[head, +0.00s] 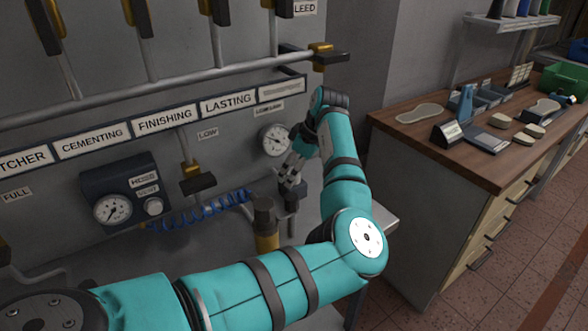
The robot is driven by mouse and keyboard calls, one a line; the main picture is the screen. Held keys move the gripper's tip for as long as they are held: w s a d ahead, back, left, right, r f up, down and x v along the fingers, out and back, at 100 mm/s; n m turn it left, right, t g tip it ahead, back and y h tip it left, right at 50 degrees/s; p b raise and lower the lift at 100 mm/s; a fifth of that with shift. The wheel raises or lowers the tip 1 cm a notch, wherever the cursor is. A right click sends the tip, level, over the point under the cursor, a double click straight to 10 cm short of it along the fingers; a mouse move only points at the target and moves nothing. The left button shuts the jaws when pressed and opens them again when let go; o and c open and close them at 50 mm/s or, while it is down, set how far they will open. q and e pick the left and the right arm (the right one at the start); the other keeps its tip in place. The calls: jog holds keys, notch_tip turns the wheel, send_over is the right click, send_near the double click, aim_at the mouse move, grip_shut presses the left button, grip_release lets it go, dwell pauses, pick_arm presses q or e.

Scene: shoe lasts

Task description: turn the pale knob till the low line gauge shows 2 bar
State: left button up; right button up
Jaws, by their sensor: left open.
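A round white-faced gauge (275,139) is on the grey wall, under a small label (268,108) that seems to read low line; its needle is too small to read. My left gripper (291,179) is open, just below and right of this gauge, fingers pointing down. I cannot tell whether it touches anything. A pale round knob (153,206) sits on a dark regulator box (120,182) at the left, beside a second, larger gauge (112,209). The gripper is well to the right of this knob. My right gripper is not in view.
A blue coiled hose (205,207) runs along the wall. Valves with dark handles (198,182) hang from pipes. A wooden-topped bench (430,150) with shoe parts stands at the right; the tiled floor beside it is clear.

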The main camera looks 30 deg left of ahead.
pick_arm(q)
jog(key=shift+f, duration=0.1)
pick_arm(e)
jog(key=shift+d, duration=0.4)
pick_arm(q)
jog(key=c, duration=1.1)
jog(key=shift+r+n+g+p, duration=0.2)
jog(key=shift+n+g+p, duration=0.1)
jog(key=shift+n+p, duration=0.55)
jog(key=shift+c, duration=0.2)
jog(key=shift+w+n+p, duration=0.1)
jog(key=shift+n+p, duration=0.45)
jog(key=shift+p, duration=0.05)
jog(key=shift+a+f+n+g+h, duration=0.15)
jog(key=shift+n+g+h, duration=0.15)
jog(key=shift+n+g, duration=0.5)
jog(key=shift+n, duration=1.1)
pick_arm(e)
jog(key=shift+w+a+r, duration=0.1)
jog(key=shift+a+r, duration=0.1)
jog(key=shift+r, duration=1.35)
pick_arm(q)
jog(key=shift+n+h, duration=0.3)
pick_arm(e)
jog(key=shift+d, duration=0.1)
